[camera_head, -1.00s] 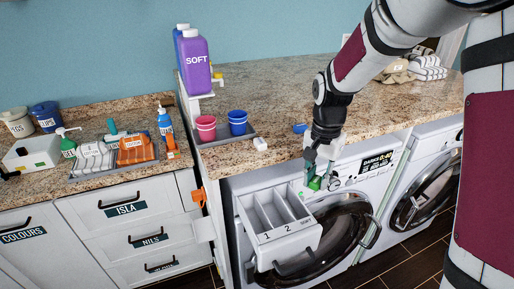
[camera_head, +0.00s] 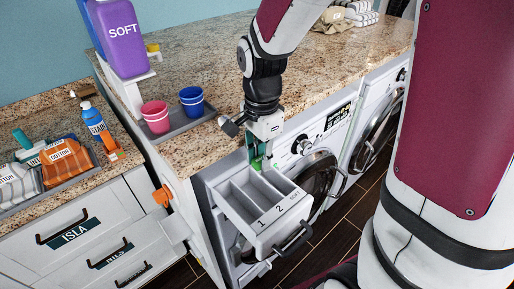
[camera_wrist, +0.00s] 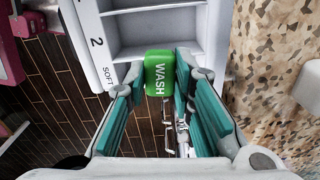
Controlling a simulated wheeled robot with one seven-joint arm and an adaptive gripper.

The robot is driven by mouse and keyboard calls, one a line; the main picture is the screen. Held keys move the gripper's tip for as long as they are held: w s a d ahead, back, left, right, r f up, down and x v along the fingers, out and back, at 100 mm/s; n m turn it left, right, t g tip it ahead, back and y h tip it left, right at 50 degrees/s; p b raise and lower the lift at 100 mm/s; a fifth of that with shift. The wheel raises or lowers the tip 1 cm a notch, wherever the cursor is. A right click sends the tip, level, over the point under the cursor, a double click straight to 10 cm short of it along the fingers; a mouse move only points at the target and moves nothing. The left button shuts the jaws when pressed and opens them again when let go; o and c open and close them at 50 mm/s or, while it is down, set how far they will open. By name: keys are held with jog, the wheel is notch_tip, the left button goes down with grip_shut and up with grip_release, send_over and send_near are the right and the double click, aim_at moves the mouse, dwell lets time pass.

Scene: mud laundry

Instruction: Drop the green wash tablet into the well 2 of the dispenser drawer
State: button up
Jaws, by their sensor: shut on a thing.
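The green wash tablet (camera_wrist: 159,75), lettered WASH, is held between the teal fingers of my gripper (camera_wrist: 161,80). In the head view my gripper (camera_head: 260,158) is at the back right of the open dispenser drawer (camera_head: 288,232), with only a little green showing. The drawer is white, with several long wells and front labels 1, 2 and SOFT. Well 2 (camera_head: 257,190) is the middle one and looks empty. In the wrist view the drawer (camera_wrist: 98,45) is at the top, and the tablet overlaps its edge on the SOFT side. The exact height above the drawer is unclear.
The drawer belongs to a washer with a round door (camera_head: 318,182); a second machine (camera_head: 375,135) stands to its right. The granite counter (camera_head: 200,150) lies just behind my gripper. A tray with a pink cup (camera_head: 156,117) and a blue cup (camera_head: 192,101) stands at left.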

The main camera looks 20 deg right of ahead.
jog(key=shift+f+b, duration=0.35)
jog(key=shift+f, duration=0.4)
jog(key=o, duration=1.1)
notch_tip(320, 180, up, 12)
jog(key=shift+r, duration=0.1)
jog(key=shift+s, duration=0.1)
jog(key=s+r+n+t, duration=0.1)
jog(key=s+n, duration=0.3)
jog(key=n, duration=0.1)
jog(key=s+r+n+t, duration=0.1)
jog(key=s+n+t, duration=0.1)
jog(key=s+n, duration=0.2)
jog(key=s+r+n+t, duration=0.2)
jog(key=s+n, duration=0.2)
jog(key=n, duration=0.2)
jog(key=shift+s+d+r+n, duration=0.1)
jog(key=shift+s+d+n, duration=0.05)
jog(key=shift+s+n, duration=0.2)
